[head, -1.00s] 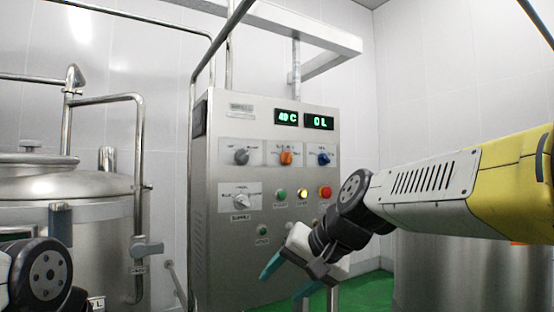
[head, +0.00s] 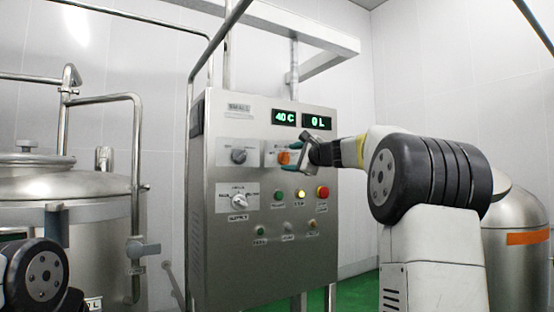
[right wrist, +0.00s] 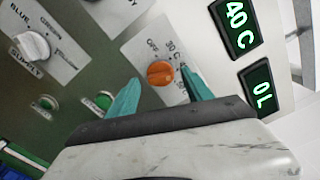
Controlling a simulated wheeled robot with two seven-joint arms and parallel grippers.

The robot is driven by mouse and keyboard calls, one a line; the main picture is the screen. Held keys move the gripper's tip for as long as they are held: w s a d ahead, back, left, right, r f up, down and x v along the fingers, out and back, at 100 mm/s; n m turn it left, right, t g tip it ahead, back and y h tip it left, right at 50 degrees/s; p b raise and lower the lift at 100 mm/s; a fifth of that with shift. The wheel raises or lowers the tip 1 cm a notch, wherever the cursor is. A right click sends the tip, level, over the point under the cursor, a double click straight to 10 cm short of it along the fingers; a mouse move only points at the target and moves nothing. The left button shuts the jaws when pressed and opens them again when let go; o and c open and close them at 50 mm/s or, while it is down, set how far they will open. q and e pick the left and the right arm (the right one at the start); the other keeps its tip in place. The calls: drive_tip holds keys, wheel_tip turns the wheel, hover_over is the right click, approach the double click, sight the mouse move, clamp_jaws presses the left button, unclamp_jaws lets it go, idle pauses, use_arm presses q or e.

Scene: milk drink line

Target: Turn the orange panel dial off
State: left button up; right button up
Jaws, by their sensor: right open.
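The orange dial (head: 284,158) sits on the steel control panel (head: 255,270), in the upper row below the green displays. In the right wrist view the orange dial (right wrist: 160,73) shows between and just beyond the fingertips, with OFF and temperature marks around it. Its pointer setting is hard to read. My right gripper (head: 292,152) is open at the dial and partly covers its plate; its teal fingers (right wrist: 155,85) stand on either side of the dial in the wrist view. I cannot tell if they touch it. Only part of my left arm shows at lower left; its gripper is out of view.
A grey dial (head: 239,156) is left of the orange one, and a white supply dial (head: 238,201) is below. Green, yellow and red buttons (head: 322,192) line the panel. A steel tank (head: 90,190) stands left, another tank (head: 520,265) right.

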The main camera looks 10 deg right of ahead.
sight(285, 158)
drive_tip(key=shift+x, duration=1.1)
drive_tip(key=shift+s, duration=0.1)
drive_tip(key=shift+c, duration=0.5)
clamp_jaws()
